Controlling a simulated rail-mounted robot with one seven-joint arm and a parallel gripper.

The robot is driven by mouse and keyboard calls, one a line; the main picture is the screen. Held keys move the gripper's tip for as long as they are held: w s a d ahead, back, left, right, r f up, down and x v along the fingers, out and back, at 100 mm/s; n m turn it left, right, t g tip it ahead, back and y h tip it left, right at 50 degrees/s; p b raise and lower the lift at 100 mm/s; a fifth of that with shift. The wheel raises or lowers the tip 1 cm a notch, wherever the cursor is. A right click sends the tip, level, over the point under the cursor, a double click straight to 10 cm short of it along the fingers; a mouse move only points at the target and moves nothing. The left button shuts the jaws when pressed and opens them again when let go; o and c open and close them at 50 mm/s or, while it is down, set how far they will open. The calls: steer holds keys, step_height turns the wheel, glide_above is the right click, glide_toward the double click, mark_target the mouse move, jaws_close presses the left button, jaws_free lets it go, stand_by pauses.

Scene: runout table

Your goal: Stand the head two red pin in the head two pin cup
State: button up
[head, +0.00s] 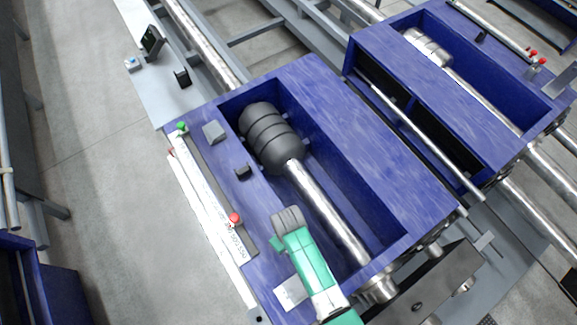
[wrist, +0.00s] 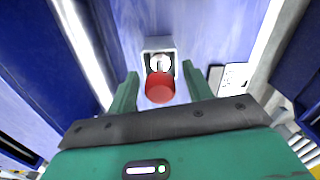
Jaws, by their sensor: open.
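The red pin (wrist: 160,88) shows nearly end-on in the wrist view, between my two green fingers. My gripper (wrist: 160,77) is open, with a gap to the pin on each side. The head two pin cup (wrist: 158,50) is a small pale square holder just beyond the pin, on the blue surface. The pin overlaps the cup's near edge, and a pale round face shows inside the cup. I cannot tell whether the pin is seated in it. In the head view my gripper (head: 278,240) is over the near blue housing and hides pin and cup.
A dark grey ribbed roll on a silver shaft (head: 325,210) lies in the housing's bay beside my gripper. A scale strip (head: 208,200) with a green and a red knob (head: 235,218) runs along the left edge. A white label (head: 290,292) lies close by. A second blue housing (head: 420,105) stands right.

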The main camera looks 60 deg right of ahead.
step_height(320, 180, up, 12)
steer(key=shift+r+p, duration=0.15)
steer(key=shift+p, duration=0.3)
steer(key=w+r+t+h, duration=0.3)
steer(key=w+r+t, duration=0.4)
steer(key=w+r, duration=1)
steer(key=w+a+r+n+t, duration=0.1)
steer(key=w+a+r+t, duration=0.2)
steer(key=r, duration=0.7)
steer(key=w+a+r+t, duration=0.2)
steer(key=a+r+t, duration=0.15)
steer(key=r, duration=0.65)
steer(key=s+a+r+t+y, duration=0.1)
steer(key=s+a+r+t, duration=0.2)
steer(key=r, duration=0.8)
steer(key=s+a+r+n+t+y+p, duration=0.1)
steer(key=s+a+r+t, duration=0.3)
steer(key=r, duration=0.8)
steer(key=s+a+r+t+y+p, duration=0.1)
steer(key=s+a+r+t, duration=0.3)
steer(key=a+r, duration=0.3)
steer(key=shift+s+r+n, duration=0.15)
steer(key=shift+r+n, duration=0.25)
steer(key=shift+r, duration=2.1)
